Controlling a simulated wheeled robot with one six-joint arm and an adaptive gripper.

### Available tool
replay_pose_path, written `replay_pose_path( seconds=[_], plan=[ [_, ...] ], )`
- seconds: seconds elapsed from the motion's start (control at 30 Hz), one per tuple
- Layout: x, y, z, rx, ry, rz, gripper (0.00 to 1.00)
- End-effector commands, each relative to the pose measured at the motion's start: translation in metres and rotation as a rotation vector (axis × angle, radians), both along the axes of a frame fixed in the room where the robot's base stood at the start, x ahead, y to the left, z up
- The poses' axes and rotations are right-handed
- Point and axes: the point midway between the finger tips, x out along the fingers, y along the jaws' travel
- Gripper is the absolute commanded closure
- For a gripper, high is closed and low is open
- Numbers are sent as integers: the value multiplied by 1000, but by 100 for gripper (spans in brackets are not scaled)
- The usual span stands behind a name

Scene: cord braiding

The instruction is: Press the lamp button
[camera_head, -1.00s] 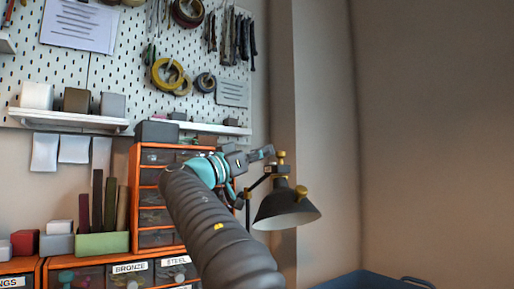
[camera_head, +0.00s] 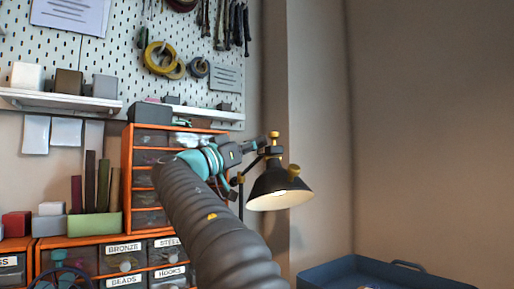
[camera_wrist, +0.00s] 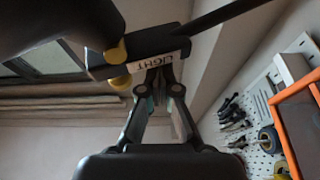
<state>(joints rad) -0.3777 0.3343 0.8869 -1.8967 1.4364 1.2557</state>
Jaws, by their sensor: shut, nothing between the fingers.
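The black desk lamp (camera_head: 280,188) with brass knobs stands right of the drawer cabinet, and the inside of its shade looks bright. My gripper (camera_head: 262,144) is shut and empty, with its tips at the small block on top of the lamp. In the wrist view a dark block with a white LIGHT label (camera_wrist: 168,62) lies right at the tips of my gripper (camera_wrist: 165,82). Yellow round parts (camera_wrist: 118,52) show at the left of the block. The button itself I cannot make out; the fingertips are against or very close to the block.
An orange drawer cabinet (camera_head: 128,185) stands left of the lamp, behind my arm. A pegboard (camera_head: 110,60) with tools and a shelf (camera_head: 60,100) is above. A blue tray (camera_head: 385,275) is at the lower right. The wall on the right is clear.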

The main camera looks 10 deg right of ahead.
Motion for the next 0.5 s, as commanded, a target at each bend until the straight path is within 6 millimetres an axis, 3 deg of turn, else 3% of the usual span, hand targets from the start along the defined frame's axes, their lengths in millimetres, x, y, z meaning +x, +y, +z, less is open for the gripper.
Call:
replay_pose_path(
  seconds=[0.03,0.27,0.5],
  plan=[
    [5,0,-14,16,19,-8,100],
    [8,1,-17,13,25,-10,100],
    [7,0,2,10,20,-9,100]
  ],
)
